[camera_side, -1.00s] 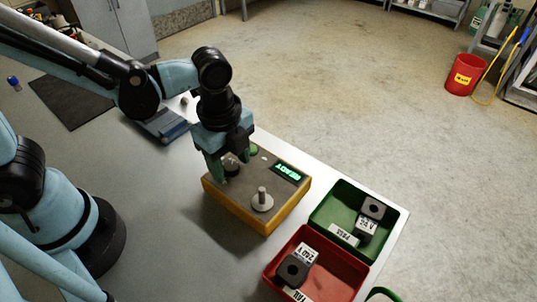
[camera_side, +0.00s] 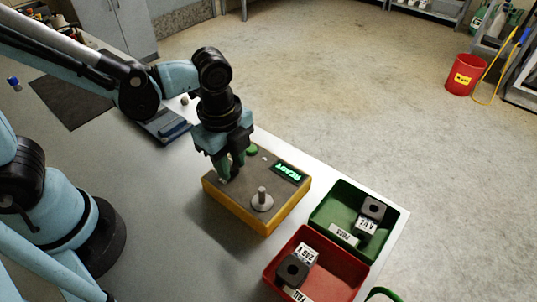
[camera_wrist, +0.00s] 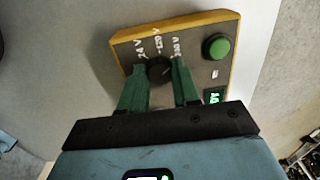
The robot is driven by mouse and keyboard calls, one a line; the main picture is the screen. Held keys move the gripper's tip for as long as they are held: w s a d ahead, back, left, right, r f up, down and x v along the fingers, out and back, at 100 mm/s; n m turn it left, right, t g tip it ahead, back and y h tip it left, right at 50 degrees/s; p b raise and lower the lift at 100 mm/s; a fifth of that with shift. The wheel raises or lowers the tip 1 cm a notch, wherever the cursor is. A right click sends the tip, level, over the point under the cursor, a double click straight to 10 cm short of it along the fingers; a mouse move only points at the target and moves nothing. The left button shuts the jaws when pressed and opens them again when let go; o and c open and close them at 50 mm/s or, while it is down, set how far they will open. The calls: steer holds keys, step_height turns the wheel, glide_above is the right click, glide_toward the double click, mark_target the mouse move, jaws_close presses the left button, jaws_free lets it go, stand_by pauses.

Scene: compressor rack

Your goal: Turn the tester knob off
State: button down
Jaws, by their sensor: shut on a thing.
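The tester (camera_side: 230,203) is a yellow box with a grey top, standing on the bench. Its lit green display (camera_side: 289,174) reads READY. The black round knob (camera_wrist: 159,70) is on the tester's top face, with 24 V, 120 V and 240 V style markings beside it in the wrist view. My gripper (camera_side: 231,170) points down at the tester. Its green fingers, also in the wrist view (camera_wrist: 160,80), are shut on the knob from both sides. The fingers mostly hide the knob in the side view, and its pointer direction is unclear.
A green button (camera_wrist: 216,47) and a metal post on a round disc (camera_side: 262,201) are also on the tester. A green bin (camera_side: 330,203) and a red bin (camera_side: 273,268), each with a dark block and labels, stand to its right.

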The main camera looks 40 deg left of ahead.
steer(key=n, duration=0.3)
steer(key=shift+n, duration=0.4)
steer(key=n, duration=0.3)
steer(key=shift+n, duration=0.3)
steer(key=n, duration=1.4)
steer(key=shift+n+g, duration=0.3)
steer(key=n, duration=0.3)
steer(key=shift+n, duration=2.1)
steer(key=c, duration=1.9)
jaws_free()
jaws_close()
